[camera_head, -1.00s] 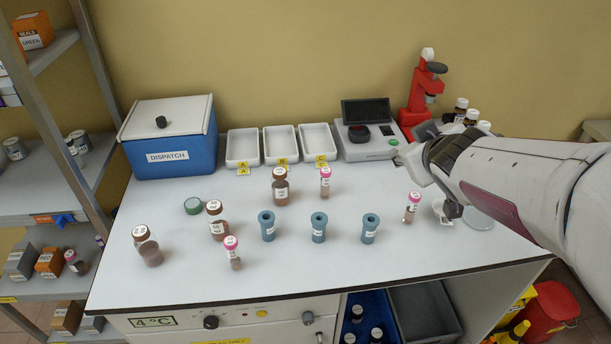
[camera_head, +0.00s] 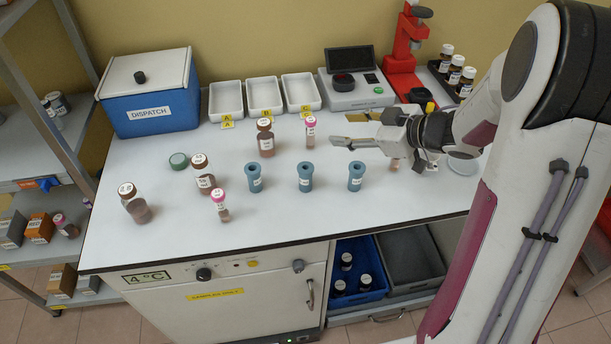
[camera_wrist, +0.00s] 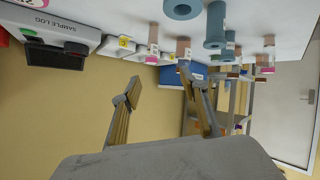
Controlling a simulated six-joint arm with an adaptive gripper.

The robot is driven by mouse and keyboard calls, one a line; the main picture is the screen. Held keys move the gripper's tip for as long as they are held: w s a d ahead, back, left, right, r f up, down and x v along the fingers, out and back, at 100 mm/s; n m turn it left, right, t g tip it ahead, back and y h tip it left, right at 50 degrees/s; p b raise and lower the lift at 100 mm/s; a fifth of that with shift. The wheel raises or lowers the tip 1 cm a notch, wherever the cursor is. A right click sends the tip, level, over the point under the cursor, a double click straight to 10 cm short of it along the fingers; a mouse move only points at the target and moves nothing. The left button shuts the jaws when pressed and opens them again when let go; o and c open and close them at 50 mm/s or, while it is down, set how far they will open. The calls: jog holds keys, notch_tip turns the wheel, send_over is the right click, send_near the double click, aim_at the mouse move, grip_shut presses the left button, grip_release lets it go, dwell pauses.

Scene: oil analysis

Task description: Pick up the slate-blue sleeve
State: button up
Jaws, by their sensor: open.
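Three slate-blue sleeves stand upright in a row on the white bench: a left one (camera_head: 255,179), a middle one (camera_head: 305,178) and a right one (camera_head: 356,177). Each has a flared top with a hole and a small white label. My gripper (camera_head: 350,130) is open and empty, pointing left above the bench, above and behind the right sleeve and apart from it. In the wrist view the picture is upside down. The fingers (camera_wrist: 160,84) are spread with nothing between them, and sleeves (camera_wrist: 215,30) show near the top edge.
Brown-capped bottles (camera_head: 203,177) and pink-capped vials (camera_head: 220,207) stand around the sleeves. One pink-capped vial (camera_head: 310,130) is left of my gripper. Behind are white trays (camera_head: 266,97), a grey instrument (camera_head: 356,88) and a blue dispatch box (camera_head: 150,105). The front bench strip is clear.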

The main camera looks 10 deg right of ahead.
aim_at(310, 168)
jog(key=s+a+f+n+g+y, duration=0.1)
jog(key=s+a+f+g+y, duration=0.1)
jog(key=s, duration=0.4)
notch_tip(310, 168, down, 3)
jog(key=shift+a+r+g+y, duration=0.15)
jog(key=shift+a+g+y, duration=0.15)
jog(key=shift+g+y, duration=0.65)
jog(key=shift+t+y, duration=0.25)
jog(key=shift+x, duration=1.3)
jog(key=shift+s+x, duration=0.15)
jog(key=shift+x, duration=0.65)
jog(key=shift+s+x, duration=0.2)
jog(key=shift+x, duration=1.75)
